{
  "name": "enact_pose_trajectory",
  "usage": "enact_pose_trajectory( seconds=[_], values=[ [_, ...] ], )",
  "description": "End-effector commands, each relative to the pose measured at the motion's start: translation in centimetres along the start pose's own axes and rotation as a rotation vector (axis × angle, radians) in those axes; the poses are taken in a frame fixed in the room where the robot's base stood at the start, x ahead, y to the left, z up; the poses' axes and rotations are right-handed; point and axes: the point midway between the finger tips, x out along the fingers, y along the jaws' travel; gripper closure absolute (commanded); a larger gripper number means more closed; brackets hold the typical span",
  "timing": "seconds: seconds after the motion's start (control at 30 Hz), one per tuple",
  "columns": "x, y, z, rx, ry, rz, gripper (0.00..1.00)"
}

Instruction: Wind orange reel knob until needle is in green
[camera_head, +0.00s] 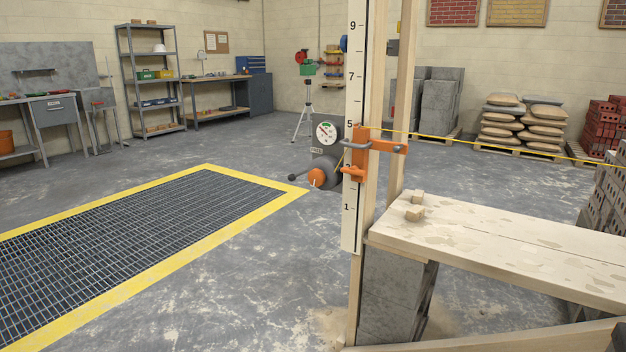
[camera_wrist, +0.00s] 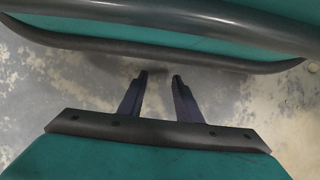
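The orange reel (camera_head: 317,178) is in the head view, low on a grey unit just left of the wooden post. A dark knob (camera_head: 292,177) sticks out to its left on a short arm. Above it is a round white gauge (camera_head: 326,132) with coloured marks; its needle is too small to read surely. In the wrist view my gripper (camera_wrist: 160,76) has its two dark fingers apart with nothing between them. My gripper is not in the head view, and the reel is not in the wrist view, so the two are apart.
The post with a number scale (camera_head: 353,220) and orange clamp (camera_head: 358,160) stands right of the reel. A plank bench (camera_head: 480,240) is at right. A yellow line (camera_head: 480,145) runs right from the post. A yellow-edged floor grating (camera_head: 150,225) lies left; grey floor nearby is clear.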

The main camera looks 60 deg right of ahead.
Motion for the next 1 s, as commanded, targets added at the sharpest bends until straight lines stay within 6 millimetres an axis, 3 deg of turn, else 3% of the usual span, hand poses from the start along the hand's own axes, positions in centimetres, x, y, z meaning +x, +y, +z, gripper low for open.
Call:
enact_pose_trajectory(
  seconds=[0.37,0.57,0.63,0.83,1.0],
  values=[
    [0.0,0.0,0.0,0.000,0.000,0.000,0.69],
    [-0.6,0.5,-0.2,-0.012,0.008,0.011,0.38],
    [-1.5,1.2,-0.5,-0.030,0.019,0.030,0.35],
    [-6.5,5.9,-2.2,-0.148,0.074,0.151,0.35],
    [-13.7,12.5,-4.0,-0.291,0.115,0.329,0.35]
  ],
)
